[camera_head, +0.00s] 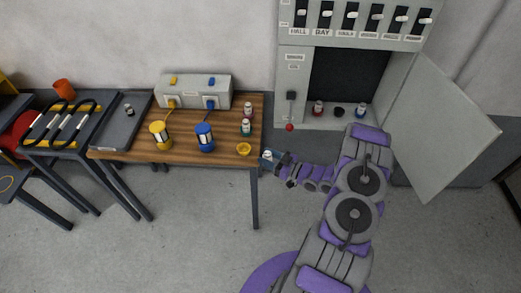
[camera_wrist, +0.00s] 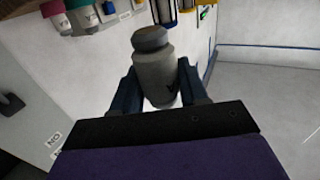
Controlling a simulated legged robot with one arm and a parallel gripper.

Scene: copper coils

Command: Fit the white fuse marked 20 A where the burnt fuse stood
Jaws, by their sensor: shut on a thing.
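My gripper (camera_head: 271,159) is just off the right edge of the wooden table. It is shut on a pale fuse (camera_head: 267,154). In the wrist view the fuse (camera_wrist: 155,75) is a grey-white cylinder with a dark cap, between both fingers of my gripper (camera_wrist: 158,78). A dark mark shows on its side, but the 20 A lettering cannot be read. In the open cabinet (camera_head: 294,84), a red-marked fuse (camera_head: 318,108) and a blue-marked fuse (camera_head: 361,110) stand with a low black holder (camera_head: 339,112) between them. No fuse shows in that holder.
The cabinet door (camera_head: 440,130) stands open to the right. A red-knobbed lever (camera_head: 290,112) is left of the opening. A tray (camera_head: 113,135) holds a small object.

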